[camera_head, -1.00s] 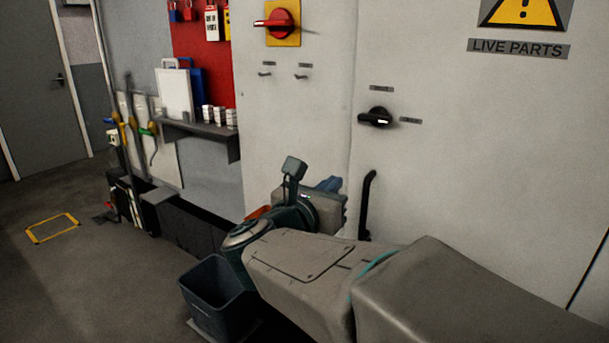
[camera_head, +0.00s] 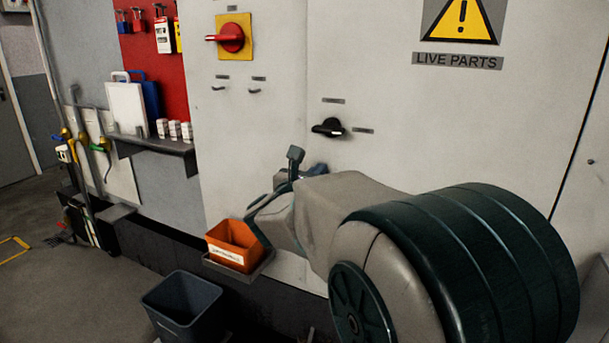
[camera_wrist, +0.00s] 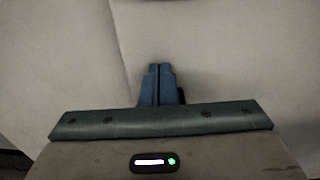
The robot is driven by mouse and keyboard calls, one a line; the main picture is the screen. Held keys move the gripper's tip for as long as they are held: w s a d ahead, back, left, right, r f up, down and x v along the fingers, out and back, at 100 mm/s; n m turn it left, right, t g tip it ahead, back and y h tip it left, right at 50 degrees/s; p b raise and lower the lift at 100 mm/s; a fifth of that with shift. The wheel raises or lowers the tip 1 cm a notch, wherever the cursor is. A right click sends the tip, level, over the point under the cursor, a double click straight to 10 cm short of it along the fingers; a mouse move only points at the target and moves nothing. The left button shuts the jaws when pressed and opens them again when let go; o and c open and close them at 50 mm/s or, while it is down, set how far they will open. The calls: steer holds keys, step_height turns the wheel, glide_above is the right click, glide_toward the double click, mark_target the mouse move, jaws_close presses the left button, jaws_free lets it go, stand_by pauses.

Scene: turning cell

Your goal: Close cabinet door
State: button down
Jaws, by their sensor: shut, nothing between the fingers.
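The pale cabinet door (camera_head: 400,130) carries a LIVE PARTS warning sign and a black rotary knob (camera_head: 329,128). Its left seam runs close to flush with the neighbouring panel; I cannot tell whether it is fully closed. The wrist view shows pale panels (camera_wrist: 230,50) and a slanting seam left of the fingers. My gripper (camera_head: 318,170) is at the door's lower left, below the knob, partly hidden by my arm. In the wrist view its blue fingers (camera_wrist: 158,70) are together and empty, facing the panel. Contact cannot be told. A small dark piece shows behind them. The door's vertical handle is hidden.
An orange bin (camera_head: 233,244) sits on a low ledge left of my arm. A dark bucket (camera_head: 183,305) stands on the floor. A red-and-yellow switch (camera_head: 231,38) and small hooks are on the left panel. A shelf (camera_head: 155,145) juts out further left.

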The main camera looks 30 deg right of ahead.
stand_by(0.3)
steer(key=shift+w+d+r+m+g+h+b, duration=0.2)
steer(key=shift+w+d+m+g+h+b, duration=0.1)
steer(key=shift+w+d+b, duration=0.25)
steer(key=shift+w+d+r+m+g+h+b, duration=0.2)
steer(key=shift+w+d+g+h+b, duration=0.15)
steer(key=shift+d+b, duration=0.2)
steer(key=shift+a, duration=0.1)
